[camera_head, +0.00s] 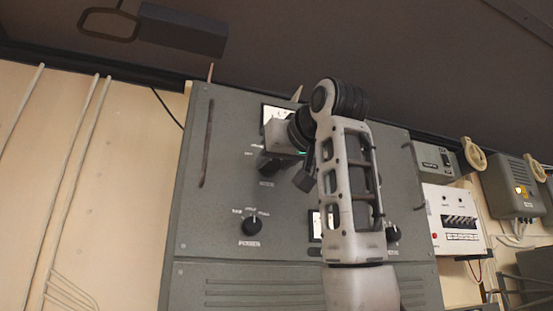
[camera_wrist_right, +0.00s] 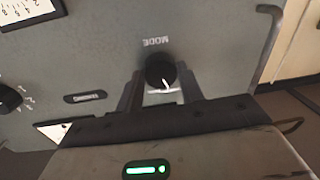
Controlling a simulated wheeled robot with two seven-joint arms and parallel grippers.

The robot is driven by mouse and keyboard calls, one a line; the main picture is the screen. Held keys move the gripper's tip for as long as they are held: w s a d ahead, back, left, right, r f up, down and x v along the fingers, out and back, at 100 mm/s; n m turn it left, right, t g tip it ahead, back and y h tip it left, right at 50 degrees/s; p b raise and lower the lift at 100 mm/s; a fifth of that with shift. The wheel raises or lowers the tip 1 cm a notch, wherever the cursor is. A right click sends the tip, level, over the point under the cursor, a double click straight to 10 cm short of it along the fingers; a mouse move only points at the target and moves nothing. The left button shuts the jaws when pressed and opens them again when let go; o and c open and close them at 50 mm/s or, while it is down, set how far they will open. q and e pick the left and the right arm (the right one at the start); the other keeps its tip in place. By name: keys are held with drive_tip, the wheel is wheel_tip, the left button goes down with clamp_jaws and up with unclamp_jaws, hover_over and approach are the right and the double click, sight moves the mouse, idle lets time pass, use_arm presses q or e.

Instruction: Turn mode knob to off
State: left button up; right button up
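The mode knob (camera_wrist_right: 161,72) is a round black knob with a white pointer line. In the right wrist view it appears upside down under its MODE label, on a grey panel (camera_wrist_right: 105,60). My right gripper (camera_wrist_right: 162,80) has one finger on each side of the knob, spread about as wide as it; whether they touch it is unclear. In the head view my right gripper (camera_head: 278,160) is at the panel's upper middle, hiding most of the knob. OFF lettering seems to sit left of it, too small to be sure. My left gripper is not in view.
A black power knob (camera_head: 251,225) is on the panel, lower left. Another knob (camera_head: 392,233) shows right of my arm, near a partly hidden gauge (camera_head: 315,226). A white breaker box (camera_head: 453,220) and grey boxes are on the right wall. Cables run along the left wall.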

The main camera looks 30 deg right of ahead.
drive_tip(key=shift+n, duration=0.3)
drive_tip(key=n, duration=0.3)
drive_tip(key=shift+r, duration=0.1)
drive_tip(key=shift+n+g, duration=0.3)
drive_tip(key=shift+n, duration=1.8)
drive_tip(key=o, duration=1)
drive_tip(key=shift+s, duration=0.1)
